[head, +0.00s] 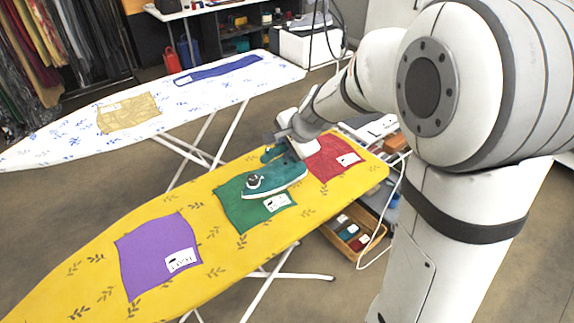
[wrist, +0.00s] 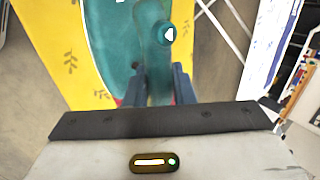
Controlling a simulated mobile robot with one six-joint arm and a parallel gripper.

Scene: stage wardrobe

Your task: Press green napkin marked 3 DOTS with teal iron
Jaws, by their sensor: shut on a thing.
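The green napkin (head: 236,208) lies on the yellow ironing board (head: 60,290), between a purple and a red napkin. Its white tag (head: 277,202) carries dark marks too small to count. The teal iron (head: 275,183) is over the green napkin's upper right part, its base level with the cloth; I cannot tell whether they touch. My gripper (head: 283,146) is shut on the iron's handle at its rear end. In the wrist view the teal handle (wrist: 153,50) runs between my gripper's dark fingers (wrist: 158,85).
A purple napkin (head: 155,250) lies to the left and a red napkin (head: 325,160) to the right, near the board's end. A white patterned board (head: 60,145) behind holds a tan cloth (head: 128,111) and a blue cloth (head: 217,69). A wooden crate (head: 350,255) stands below.

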